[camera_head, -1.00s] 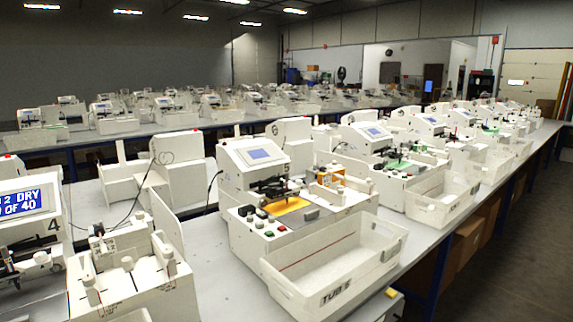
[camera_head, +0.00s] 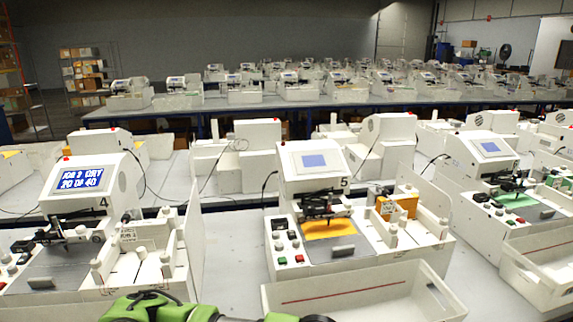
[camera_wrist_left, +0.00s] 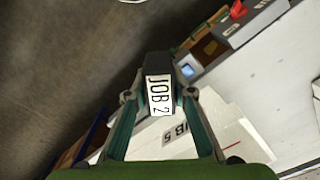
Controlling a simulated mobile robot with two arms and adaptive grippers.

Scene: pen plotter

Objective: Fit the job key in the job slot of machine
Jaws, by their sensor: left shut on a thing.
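The job key (camera_wrist_left: 159,92), a dark block with a white label reading "JOB 2", is held in my left gripper (camera_wrist_left: 160,98) in the left wrist view. The fingers are shut on its sides, and it hangs clear of any machine. In the head view, machine 4 (camera_head: 118,180) stands at the left with a lit blue screen reading "JOB 2 DRY 20 OF 40". Machine 5 (camera_head: 318,178) stands in the middle with a yellow sheet (camera_head: 329,229) on its bed. I cannot make out a job slot.
An open white tub (camera_head: 365,310) stands in front of machine 5, and its "5" label shows in the left wrist view. Another machine (camera_head: 490,165) and tub (camera_head: 545,290) stand at the right. White panels rise between the machines. Concrete floor (camera_wrist_left: 60,60) lies beside the table.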

